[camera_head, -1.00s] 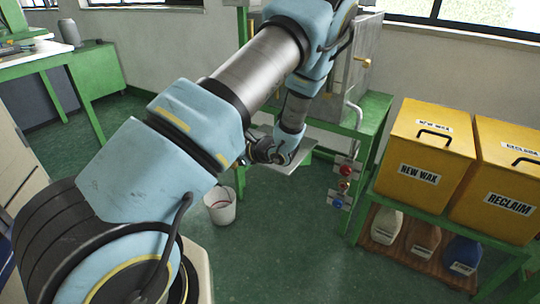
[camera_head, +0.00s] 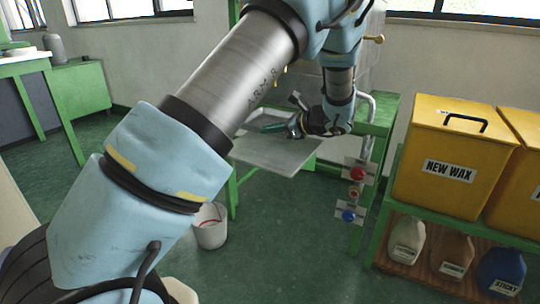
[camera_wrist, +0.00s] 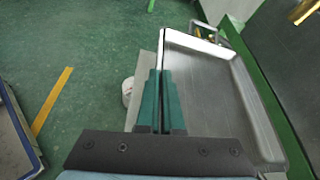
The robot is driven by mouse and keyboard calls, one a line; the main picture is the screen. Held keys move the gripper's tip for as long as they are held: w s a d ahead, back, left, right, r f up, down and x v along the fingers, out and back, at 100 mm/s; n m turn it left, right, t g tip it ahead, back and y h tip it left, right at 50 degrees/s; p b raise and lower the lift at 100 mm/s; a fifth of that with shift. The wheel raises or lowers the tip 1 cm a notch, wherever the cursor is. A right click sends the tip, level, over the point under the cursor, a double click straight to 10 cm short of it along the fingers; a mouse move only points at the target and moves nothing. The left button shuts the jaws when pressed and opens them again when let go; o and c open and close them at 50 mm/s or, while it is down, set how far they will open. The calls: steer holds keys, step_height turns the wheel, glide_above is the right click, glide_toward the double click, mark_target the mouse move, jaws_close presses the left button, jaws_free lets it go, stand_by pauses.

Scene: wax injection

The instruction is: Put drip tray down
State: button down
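The drip tray is a shallow, grey metal pan with raised rims. In the head view the drip tray (camera_head: 282,158) is in front of the green bench, roughly level. In the wrist view the drip tray (camera_wrist: 205,95) fills the middle right. My gripper (camera_wrist: 160,72) has two green fingers close together with the tray's near side rim between them.
The green bench (camera_head: 380,115) stands behind the tray, with red and blue valves (camera_head: 350,195) on its right leg. A white bucket (camera_head: 210,228) is on the floor at left. Yellow wax bins (camera_head: 455,165) stand on a shelf at right. A brass tap (camera_wrist: 303,12) is near the tray.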

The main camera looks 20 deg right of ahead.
mark_target(269, 163)
step_height(269, 163, down, 9)
steer(key=shift+r+b, duration=0.1)
steer(key=shift+b, duration=0.75)
steer(key=c, duration=1.1)
jaws_free()
